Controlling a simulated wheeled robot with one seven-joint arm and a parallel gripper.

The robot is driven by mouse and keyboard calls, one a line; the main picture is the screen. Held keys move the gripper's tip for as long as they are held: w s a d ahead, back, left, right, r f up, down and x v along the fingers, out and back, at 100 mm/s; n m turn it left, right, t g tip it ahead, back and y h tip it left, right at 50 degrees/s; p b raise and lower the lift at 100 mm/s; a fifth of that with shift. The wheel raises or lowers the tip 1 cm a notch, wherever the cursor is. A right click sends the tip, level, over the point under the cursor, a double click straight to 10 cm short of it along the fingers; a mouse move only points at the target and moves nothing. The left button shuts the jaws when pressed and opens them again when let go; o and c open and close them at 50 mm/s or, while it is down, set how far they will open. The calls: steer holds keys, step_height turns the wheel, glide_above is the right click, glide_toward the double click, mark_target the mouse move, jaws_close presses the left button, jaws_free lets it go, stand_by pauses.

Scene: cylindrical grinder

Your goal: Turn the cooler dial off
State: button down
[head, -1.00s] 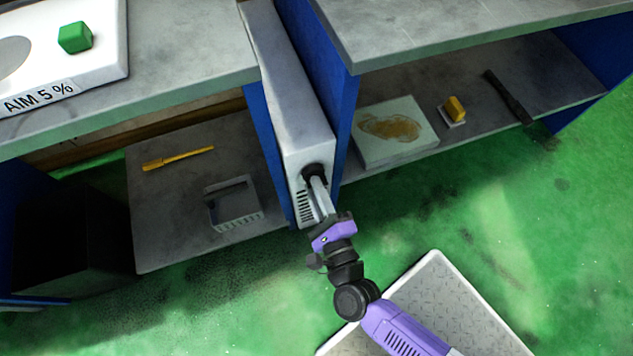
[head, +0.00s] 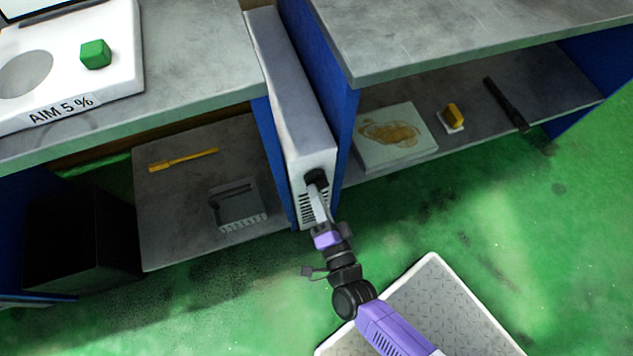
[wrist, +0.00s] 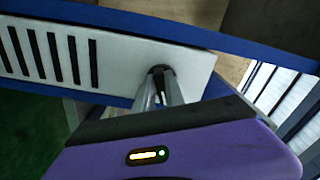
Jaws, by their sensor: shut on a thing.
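The cooler (head: 290,95) is a tall, narrow grey-white box between the two benches. Its front has black vent slots, which also show in the wrist view (wrist: 50,55). The black dial (head: 316,178) sits on the upper part of this front. My gripper (head: 317,188) reaches the front from below, with its fingers shut on the dial. In the wrist view the fingers (wrist: 160,82) close around the dark dial (wrist: 159,72), right of the slots. The fingers hide most of the dial, and I cannot read its setting.
Blue bench panels (head: 347,135) stand close on both sides of the cooler. The left shelf holds a yellow tool (head: 184,159) and a grey tray (head: 238,220). The right shelf holds a stained plate (head: 396,137) and a yellow block (head: 453,114). Green floor (head: 480,220) is open at right.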

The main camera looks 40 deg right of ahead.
steer(key=n, duration=0.4)
steer(key=n+p, duration=0.1)
steer(key=n, duration=0.3)
steer(key=d+f+n, duration=0.1)
steer(key=n, duration=0.4)
steer(key=shift+s+p, duration=0.25)
steer(key=shift+p, duration=0.05)
stand_by(0.4)
steer(key=c, duration=1.4)
jaws_free()
steer(key=shift+d, duration=0.1)
steer(key=v, duration=0.7)
steer(key=shift+s, duration=0.35)
steer(key=shift+r, duration=0.1)
